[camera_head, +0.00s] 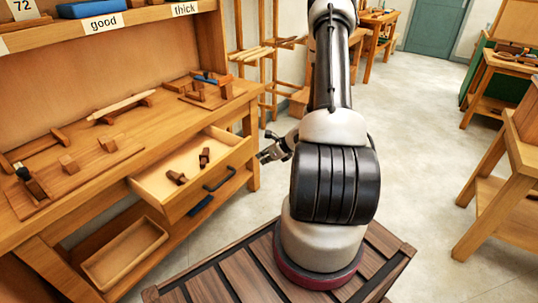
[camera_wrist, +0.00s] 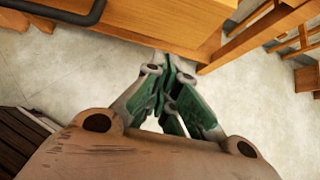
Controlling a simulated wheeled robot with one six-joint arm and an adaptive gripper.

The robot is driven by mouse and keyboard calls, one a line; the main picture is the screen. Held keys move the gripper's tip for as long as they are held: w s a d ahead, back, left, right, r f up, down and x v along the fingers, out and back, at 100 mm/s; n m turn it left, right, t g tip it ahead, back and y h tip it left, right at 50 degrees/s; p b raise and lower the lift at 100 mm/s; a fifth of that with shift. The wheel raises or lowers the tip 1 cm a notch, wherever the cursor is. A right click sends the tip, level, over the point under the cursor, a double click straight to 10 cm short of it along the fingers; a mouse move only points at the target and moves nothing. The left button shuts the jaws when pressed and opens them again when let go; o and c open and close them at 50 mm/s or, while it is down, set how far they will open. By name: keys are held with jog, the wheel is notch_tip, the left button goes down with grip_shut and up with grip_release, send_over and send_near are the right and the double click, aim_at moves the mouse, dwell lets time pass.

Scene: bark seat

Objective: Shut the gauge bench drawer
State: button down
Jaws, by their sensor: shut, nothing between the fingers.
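The gauge bench (camera_head: 110,172) is a wooden workbench on the left in the head view. Its drawer (camera_head: 238,158) is pulled open, with small dark wooden pieces (camera_head: 204,157) inside and a dark bar handle (camera_head: 219,179) on its front. The handle also shows at the top left of the wrist view (camera_wrist: 62,12), with the drawer front (camera_wrist: 160,22) beside it. My gripper (camera_head: 264,155) is to the right of the drawer front, apart from the handle. In the wrist view its green-padded fingers (camera_wrist: 168,75) are closed together and empty, over the floor.
Blocks and jigs (camera_head: 60,165) lie on the benchtop. A bench leg (camera_head: 252,150) stands just behind my gripper. Open floor (camera_head: 420,130) lies to the right, with a wooden stand (camera_head: 505,185).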

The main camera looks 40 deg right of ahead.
jog(key=w, duration=0.2)
jog(key=w+a+f, duration=0.1)
jog(key=w, duration=0.1)
jog(key=w+a+f, duration=0.1)
jog(key=w, duration=0.1)
jog(key=shift+a+f, duration=0.1)
jog(key=shift+f, duration=0.05)
